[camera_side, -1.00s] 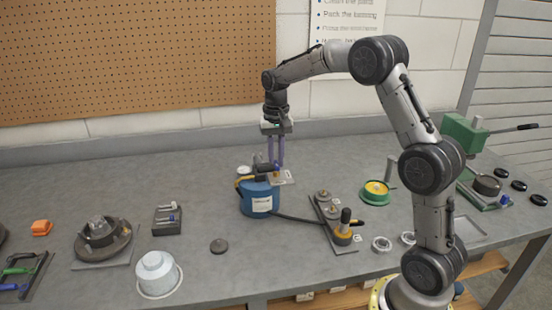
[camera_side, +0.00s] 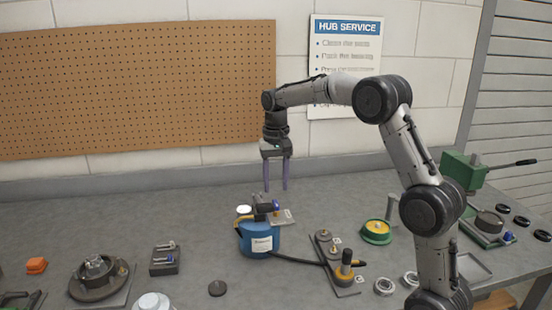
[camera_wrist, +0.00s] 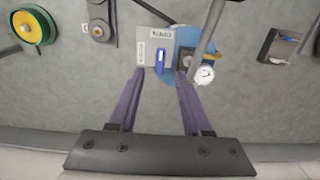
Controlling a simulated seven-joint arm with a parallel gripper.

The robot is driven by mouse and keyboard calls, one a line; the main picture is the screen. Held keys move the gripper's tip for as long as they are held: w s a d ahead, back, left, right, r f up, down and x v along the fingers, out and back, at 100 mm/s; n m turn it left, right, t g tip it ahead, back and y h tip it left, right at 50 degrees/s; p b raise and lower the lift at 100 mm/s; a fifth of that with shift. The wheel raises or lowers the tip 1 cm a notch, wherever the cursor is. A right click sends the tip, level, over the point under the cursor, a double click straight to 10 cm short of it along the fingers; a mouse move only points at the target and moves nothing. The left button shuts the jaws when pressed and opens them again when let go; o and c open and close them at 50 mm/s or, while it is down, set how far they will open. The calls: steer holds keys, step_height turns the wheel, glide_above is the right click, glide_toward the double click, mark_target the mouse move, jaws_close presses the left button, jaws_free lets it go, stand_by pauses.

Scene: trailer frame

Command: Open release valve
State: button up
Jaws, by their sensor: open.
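The blue canister (camera_side: 259,243) stands upright on the bench with a dark pump head on top. A grey plate (camera_side: 284,217) sticks out from its head and carries the small blue valve lever (camera_side: 276,206). In the wrist view the lever (camera_wrist: 160,61) sits on the plate (camera_wrist: 149,60) just below an OPEN label (camera_wrist: 161,34); a second label beside it is hard to read. My gripper (camera_side: 276,188) is open and empty, fingers pointing down, apart from and above the canister. In the wrist view the lever lies between the fingertips of my gripper (camera_wrist: 160,74).
A round gauge (camera_wrist: 204,75) sits by the right finger in the wrist view. A black hose (camera_side: 300,261) runs to a hub-parts plate (camera_side: 335,268). A green-yellow spool (camera_side: 376,232) stands right; a dark block (camera_side: 164,260) stands left.

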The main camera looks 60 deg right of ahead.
mark_target(275, 203)
step_height(275, 203, up, 9)
stand_by(0.3)
steer(key=s+a+r+n+t, duration=0.2)
steer(key=s+a+r, duration=0.2)
steer(key=s+a, duration=0.3)
steer(key=s+a+r+n+t, duration=0.1)
steer(key=s+a+r, duration=0.35)
steer(key=s, duration=0.35)
steer(key=s+a+f+n+t, duration=0.2)
steer(key=s+f+n, duration=0.4)
steer(key=s+f, duration=0.6)
step_height(275, 203, down, 3)
steer(key=shift+s+a+r+t, duration=0.15)
steer(key=shift+s+a+t, duration=0.15)
steer(key=shift+a, duration=0.6)
